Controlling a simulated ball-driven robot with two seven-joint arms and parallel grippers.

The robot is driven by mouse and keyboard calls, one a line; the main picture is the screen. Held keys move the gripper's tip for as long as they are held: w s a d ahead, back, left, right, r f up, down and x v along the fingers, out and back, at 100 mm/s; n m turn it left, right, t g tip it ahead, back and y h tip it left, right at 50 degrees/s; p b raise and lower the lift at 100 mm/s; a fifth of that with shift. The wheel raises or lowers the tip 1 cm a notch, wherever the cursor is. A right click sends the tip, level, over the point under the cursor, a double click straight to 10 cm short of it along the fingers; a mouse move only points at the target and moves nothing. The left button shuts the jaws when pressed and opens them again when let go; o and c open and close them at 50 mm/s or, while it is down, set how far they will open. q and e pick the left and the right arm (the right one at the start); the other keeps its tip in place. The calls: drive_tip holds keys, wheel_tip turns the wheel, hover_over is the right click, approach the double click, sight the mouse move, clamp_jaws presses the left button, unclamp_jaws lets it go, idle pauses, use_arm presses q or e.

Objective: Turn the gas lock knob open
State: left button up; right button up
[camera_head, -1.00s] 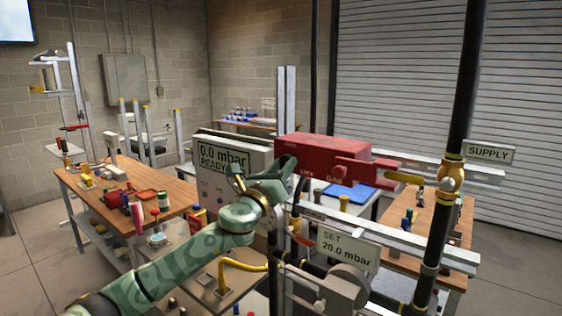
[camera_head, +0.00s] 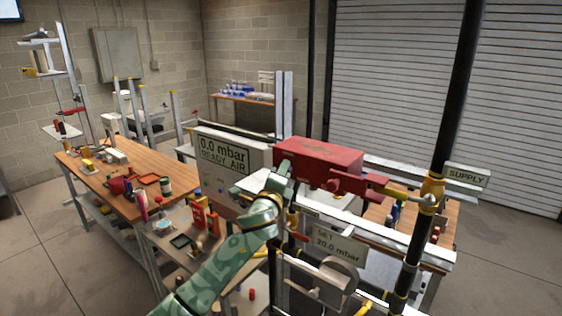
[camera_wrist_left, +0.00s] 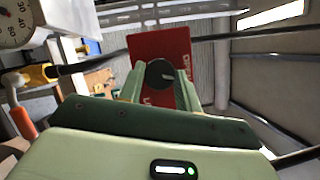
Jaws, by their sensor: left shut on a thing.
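The red lock box (camera_head: 322,157) is mounted on the rail in the middle of the head view. It also shows in the left wrist view (camera_wrist_left: 150,45), with white lettering on its face. A dark round knob (camera_wrist_left: 160,74), apparently the gas lock knob, sits on that face. My left gripper (camera_head: 284,171) is at the left front of the box, its fingers on either side of the knob. It is shut on the knob. In the head view the gripper hides the knob. My right gripper is not in view.
A grey unit with a display (camera_head: 226,150) reading 0.0 mbar, READY AIR stands left of the box. A red lever (camera_head: 345,187) juts out at the box's right front. A yellow valve handle (camera_head: 403,193) and the black SUPPLY pipe (camera_head: 452,120) are further right.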

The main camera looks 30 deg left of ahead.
use_arm(q)
drive_tip(key=n+p, duration=0.2)
drive_tip(key=n+g+p, duration=0.1)
drive_tip(key=n+p, duration=0.1)
drive_tip(key=p, duration=0.1)
drive_tip(key=shift+r+g, duration=0.1)
drive_tip(key=shift+g, duration=0.2)
idle(0.4)
drive_tip(key=o, duration=1)
drive_tip(key=shift+c, duration=0.2)
drive_tip(key=shift+s, duration=0.1)
drive_tip(key=b+v, duration=0.1)
drive_tip(key=v, duration=1.5)
drive_tip(key=shift+a+r+n, duration=0.1)
drive_tip(key=shift+n, duration=0.2)
